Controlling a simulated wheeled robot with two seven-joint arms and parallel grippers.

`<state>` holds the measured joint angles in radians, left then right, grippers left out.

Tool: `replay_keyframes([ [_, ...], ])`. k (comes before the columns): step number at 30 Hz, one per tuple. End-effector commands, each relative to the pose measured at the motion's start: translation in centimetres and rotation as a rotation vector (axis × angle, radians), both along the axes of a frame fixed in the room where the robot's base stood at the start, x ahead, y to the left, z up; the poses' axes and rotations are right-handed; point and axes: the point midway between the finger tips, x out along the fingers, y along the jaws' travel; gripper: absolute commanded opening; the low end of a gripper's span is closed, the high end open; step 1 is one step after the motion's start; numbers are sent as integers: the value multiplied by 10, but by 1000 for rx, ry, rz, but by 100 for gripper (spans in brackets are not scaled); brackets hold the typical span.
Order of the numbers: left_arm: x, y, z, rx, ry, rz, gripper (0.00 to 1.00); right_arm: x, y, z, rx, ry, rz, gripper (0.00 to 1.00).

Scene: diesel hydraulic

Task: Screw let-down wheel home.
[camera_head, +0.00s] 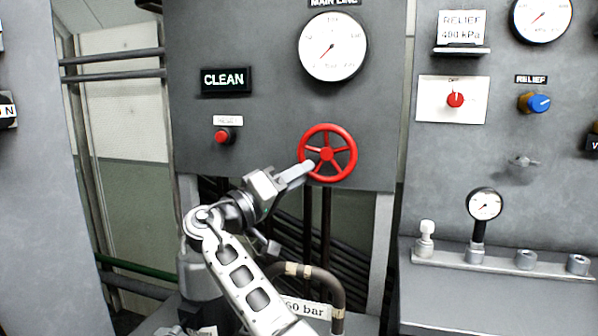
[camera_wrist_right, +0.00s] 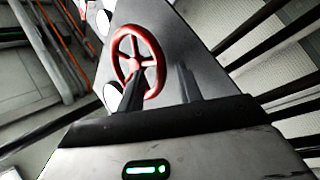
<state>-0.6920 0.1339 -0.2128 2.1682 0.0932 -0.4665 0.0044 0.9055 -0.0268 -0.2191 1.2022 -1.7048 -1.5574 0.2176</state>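The let-down wheel is a red spoked handwheel (camera_head: 327,174) on the grey panel under the main line gauge. It also shows in the right wrist view (camera_wrist_right: 157,48), beyond my fingers. My right gripper (camera_head: 306,167) is at the wheel's lower left, its fingertips overlapping the rim in the head view. In the right wrist view the two fingers of the right gripper (camera_wrist_right: 160,82) stand apart, one in front of the wheel and one to its right. I cannot tell whether either touches the rim. My left gripper is not in view.
A main line gauge (camera_head: 332,47) is above the wheel, and a red button (camera_head: 223,136) is to its left. Dark pipes and a hose (camera_head: 334,289) run below. The right panel carries a blue knob (camera_head: 538,103) and a small gauge (camera_head: 484,204).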

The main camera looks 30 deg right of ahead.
Motion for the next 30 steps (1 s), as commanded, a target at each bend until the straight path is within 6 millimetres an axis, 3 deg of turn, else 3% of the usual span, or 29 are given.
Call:
replay_keyframes([
  [11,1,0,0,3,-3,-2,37,0,-5,1,0,-1,0,35],
  [15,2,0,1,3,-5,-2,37,0,-5,1,1,0,1,0],
  [30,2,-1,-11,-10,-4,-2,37,4,-3,3,62,-69,2,0],
])
